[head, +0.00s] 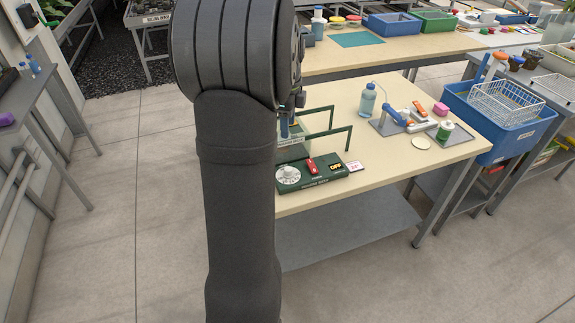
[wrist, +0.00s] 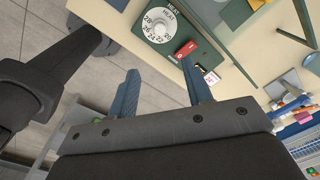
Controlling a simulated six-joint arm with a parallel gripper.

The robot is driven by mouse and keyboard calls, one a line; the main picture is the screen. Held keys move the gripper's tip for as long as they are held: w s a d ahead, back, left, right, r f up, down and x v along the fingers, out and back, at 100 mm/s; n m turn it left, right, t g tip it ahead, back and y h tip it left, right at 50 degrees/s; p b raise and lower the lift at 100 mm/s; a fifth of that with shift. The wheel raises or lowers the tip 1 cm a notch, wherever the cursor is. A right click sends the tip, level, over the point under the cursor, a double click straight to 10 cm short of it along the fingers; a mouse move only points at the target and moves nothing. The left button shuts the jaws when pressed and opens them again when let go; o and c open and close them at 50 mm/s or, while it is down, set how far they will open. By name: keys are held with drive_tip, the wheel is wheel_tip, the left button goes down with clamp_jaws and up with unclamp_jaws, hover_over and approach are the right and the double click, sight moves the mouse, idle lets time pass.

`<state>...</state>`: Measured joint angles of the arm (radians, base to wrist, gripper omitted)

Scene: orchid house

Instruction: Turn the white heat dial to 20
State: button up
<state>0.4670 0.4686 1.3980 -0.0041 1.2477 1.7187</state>
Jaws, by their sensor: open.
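The white heat dial (head: 289,176) sits at the left end of a dark green control box (head: 318,177) near the table's front edge. In the wrist view the dial (wrist: 160,26) is seen from above, with numbers from 20 to 28 and the word HEAT around it. I cannot tell which number it points to. My gripper (wrist: 160,66) is open and empty, its two blue fingers apart, with the dial beyond the fingertips. It does not touch the dial. In the head view my arm hides most of the gripper.
A red switch (head: 311,166), a small dark display (head: 336,167) and a white card (head: 355,166) are right of the dial. Green rails (head: 330,133) stand behind the box.

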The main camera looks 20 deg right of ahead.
drive_tip(key=f, duration=1.7)
drive_tip(key=shift+w+d, duration=0.1)
drive_tip(key=shift+w, duration=0.1)
drive_tip(key=c, duration=1)
